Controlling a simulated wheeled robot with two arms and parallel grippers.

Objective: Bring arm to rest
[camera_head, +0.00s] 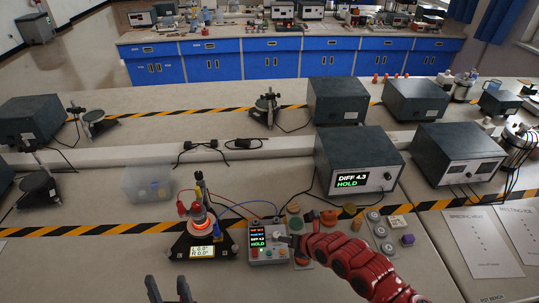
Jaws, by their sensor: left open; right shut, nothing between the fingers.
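My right arm, red, reaches in from the lower right. My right gripper (284,239) is shut and empty, with its tip at the right edge of a small grey control box (268,241); I cannot tell whether it touches the box. The box has a lit display reading HOLD and several buttons. My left gripper (168,290) is open and empty at the bottom edge, its two dark fingers apart. Most of the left arm is out of view.
A dark stand (202,240) with a glowing ring, cables and a lit readout stands left of the box. Behind are a clear bin (147,183) and a dark instrument (357,161) reading DIFF 4.3 HOLD. Round pieces lie near the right arm. The front left bench is clear.

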